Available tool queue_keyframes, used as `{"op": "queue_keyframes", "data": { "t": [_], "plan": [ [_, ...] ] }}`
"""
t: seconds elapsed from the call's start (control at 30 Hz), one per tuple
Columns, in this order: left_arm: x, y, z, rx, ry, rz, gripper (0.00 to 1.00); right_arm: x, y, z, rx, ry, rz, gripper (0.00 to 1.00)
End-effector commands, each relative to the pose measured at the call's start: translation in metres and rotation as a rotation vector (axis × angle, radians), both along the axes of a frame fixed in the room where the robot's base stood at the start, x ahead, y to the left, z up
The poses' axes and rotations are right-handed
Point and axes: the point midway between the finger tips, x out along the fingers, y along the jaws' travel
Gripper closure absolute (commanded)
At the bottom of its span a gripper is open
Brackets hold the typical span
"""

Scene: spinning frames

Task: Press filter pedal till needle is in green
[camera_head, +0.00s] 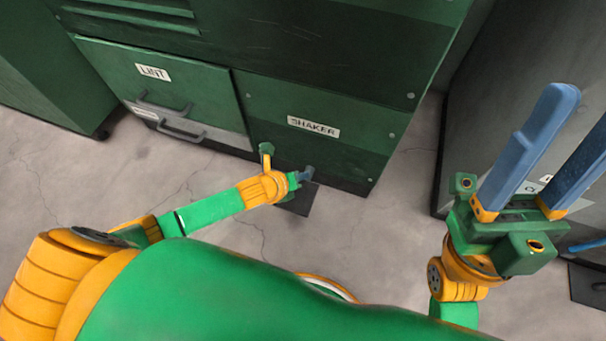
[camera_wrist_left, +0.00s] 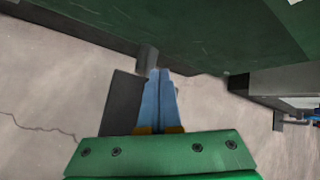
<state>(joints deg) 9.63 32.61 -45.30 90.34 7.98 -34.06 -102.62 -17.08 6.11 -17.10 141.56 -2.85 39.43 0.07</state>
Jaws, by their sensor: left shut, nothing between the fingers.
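A dark pedal plate (camera_head: 300,200) lies at the foot of the green cabinet labelled SHAKER (camera_head: 313,127). In the left wrist view the plate (camera_wrist_left: 121,100) lies beside my fingers, with a short grey block (camera_wrist_left: 148,57) at the cabinet base. My left gripper (camera_head: 307,174) is shut and empty, low over the plate; its blue fingers (camera_wrist_left: 160,75) point at the cabinet base. I cannot tell whether they touch the pedal. My right gripper (camera_head: 582,110) is open and empty at the right. No gauge or needle shows.
A drawer labelled LINT (camera_head: 152,72) with grey handles (camera_head: 181,129) is left of the SHAKER panel. A grey cabinet (camera_head: 480,95) stands at the right, with another dark plate (camera_head: 590,286) on the floor by it. The concrete floor (camera_head: 400,215) between is clear.

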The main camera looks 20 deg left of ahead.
Motion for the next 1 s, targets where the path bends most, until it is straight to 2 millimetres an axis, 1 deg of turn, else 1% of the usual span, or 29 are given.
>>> {"op": "queue_keyframes", "data": {
  "t": [0.03,0.33,0.43,0.9,1.0],
  "plan": [
    [0.0,0.0,0.006,0.0,-0.001,0.0,1.0,0.0,0.0,0.006,0.0,0.0,0.0,0.5],
    [0.001,0.0,0.006,-0.001,-0.004,0.0,1.0,0.0,0.0,0.005,-0.001,0.0,-0.001,0.5],
    [0.001,0.0,0.01,-0.001,-0.006,-0.001,1.0,0.0,0.0,0.009,-0.003,-0.002,-0.001,0.5],
    [0.002,0.0,0.054,-0.001,-0.006,-0.001,1.0,0.0,0.0,0.058,-0.001,0.0,0.0,0.5],
    [0.002,0.0,0.059,-0.001,-0.006,-0.001,1.0,0.0,0.0,0.063,0.0,0.0,0.0,0.5]
  ]
}}
